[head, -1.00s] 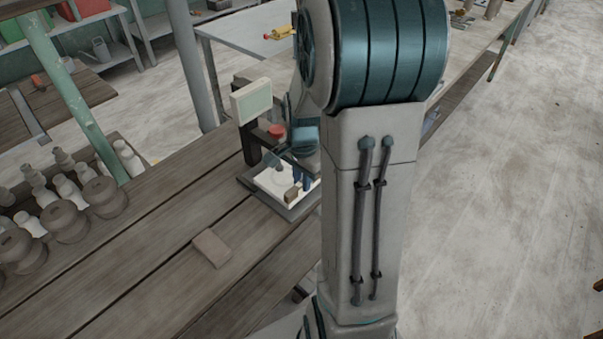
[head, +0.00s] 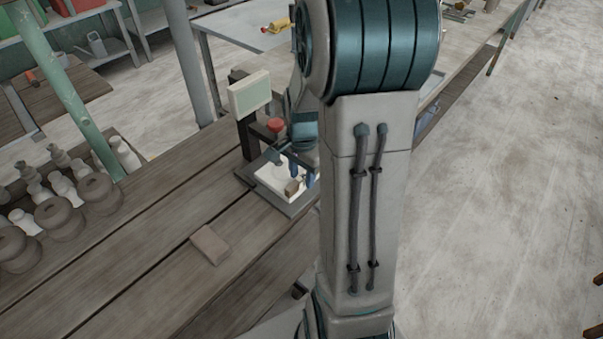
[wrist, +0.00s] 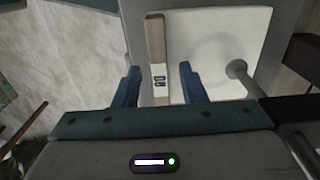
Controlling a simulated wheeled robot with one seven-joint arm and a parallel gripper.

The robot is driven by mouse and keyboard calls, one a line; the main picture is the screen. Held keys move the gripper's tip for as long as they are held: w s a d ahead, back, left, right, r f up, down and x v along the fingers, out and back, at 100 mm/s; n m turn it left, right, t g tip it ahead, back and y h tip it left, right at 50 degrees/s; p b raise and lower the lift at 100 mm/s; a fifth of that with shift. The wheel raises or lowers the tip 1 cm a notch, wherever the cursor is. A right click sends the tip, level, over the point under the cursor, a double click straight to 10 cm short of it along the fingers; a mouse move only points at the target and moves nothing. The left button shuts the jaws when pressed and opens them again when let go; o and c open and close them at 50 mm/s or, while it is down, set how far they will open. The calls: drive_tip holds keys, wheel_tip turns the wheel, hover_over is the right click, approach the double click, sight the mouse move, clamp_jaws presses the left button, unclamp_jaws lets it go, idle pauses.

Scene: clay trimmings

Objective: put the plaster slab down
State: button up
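I cannot tell for certain which of these is the plaster slab. The white slab lies flat on a grey base (head: 243,177) with a display. My gripper (wrist: 160,86) has its blue fingers apart, with a visible gap on each side of the bar. My gripper in the head view (head: 303,171) is over the slab, partly hidden by my arm.
The base carries a display (head: 250,94) and a red knob (head: 275,125) close to my wrist. A brown block (head: 210,244) lies on the wooden bench (head: 150,225). Several pots and pale bottles stand at the left. The bench between them is clear.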

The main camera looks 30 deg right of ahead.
wheel_tip(320, 180, up, 11)
drive_tip(key=s+a+r+n+t, duration=0.2)
drive_tip(key=s+a+n, duration=1)
drive_tip(key=n, duration=0.1)
drive_tip(key=shift+a+n+t+p, duration=0.15)
drive_tip(key=shift+n+t+p, duration=0.2)
drive_tip(key=shift+n+t, duration=0.05)
drive_tip(key=shift+s+r, duration=0.1)
